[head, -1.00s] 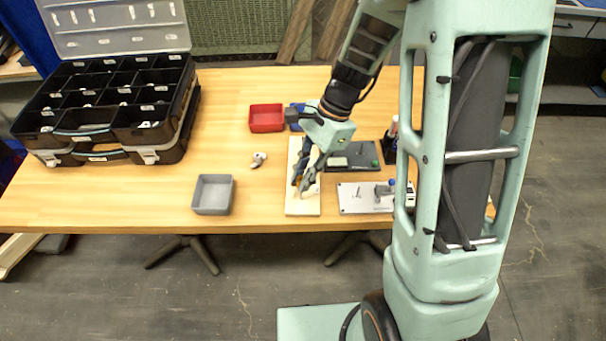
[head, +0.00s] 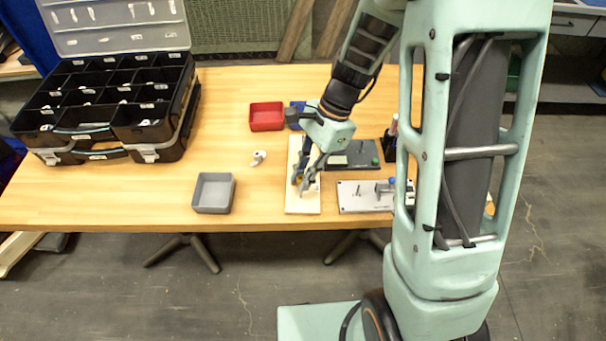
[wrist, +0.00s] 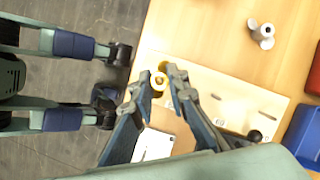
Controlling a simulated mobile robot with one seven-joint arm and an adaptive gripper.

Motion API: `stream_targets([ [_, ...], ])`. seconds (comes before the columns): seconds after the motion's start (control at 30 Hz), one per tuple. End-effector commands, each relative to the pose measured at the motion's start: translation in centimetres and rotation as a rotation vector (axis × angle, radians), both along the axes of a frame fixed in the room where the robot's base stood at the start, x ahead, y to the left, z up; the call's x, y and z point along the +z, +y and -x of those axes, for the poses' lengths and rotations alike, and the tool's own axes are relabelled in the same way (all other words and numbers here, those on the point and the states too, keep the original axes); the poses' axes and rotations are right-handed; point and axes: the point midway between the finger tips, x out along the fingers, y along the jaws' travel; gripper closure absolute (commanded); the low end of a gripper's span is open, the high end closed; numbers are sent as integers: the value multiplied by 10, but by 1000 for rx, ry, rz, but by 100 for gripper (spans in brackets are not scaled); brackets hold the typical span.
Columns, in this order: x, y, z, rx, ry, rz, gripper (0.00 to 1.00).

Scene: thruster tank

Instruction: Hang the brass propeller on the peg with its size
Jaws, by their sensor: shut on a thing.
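The brass propeller (wrist: 158,82) is between the fingertips of my gripper (wrist: 157,77) in the wrist view, with a round hole showing in its middle. In the head view it is a small yellow patch, mostly hidden by my gripper (head: 304,183). My gripper is shut on it over the near part of the pale peg board (head: 303,207). The board also shows in the wrist view (wrist: 240,98), with slots, small labels and a dark round knob (wrist: 254,136). I cannot tell whether the propeller is around a peg or above one.
A grey-white propeller-like part (head: 259,157) lies left of the board. A grey bin (head: 214,207), red bin (head: 266,104) and blue bin (head: 296,124) stand nearby. A metal plate with posts (head: 365,205) and a dark plate (head: 352,168) are right. A black organiser (head: 185,125) fills the left.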

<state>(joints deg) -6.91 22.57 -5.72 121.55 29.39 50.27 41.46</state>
Motion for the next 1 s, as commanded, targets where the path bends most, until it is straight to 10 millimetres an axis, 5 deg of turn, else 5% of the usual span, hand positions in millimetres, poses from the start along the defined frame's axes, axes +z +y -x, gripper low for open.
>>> stream_targets([
  [1.0, -15, 0, 0, 0, 0, 0, 100],
])
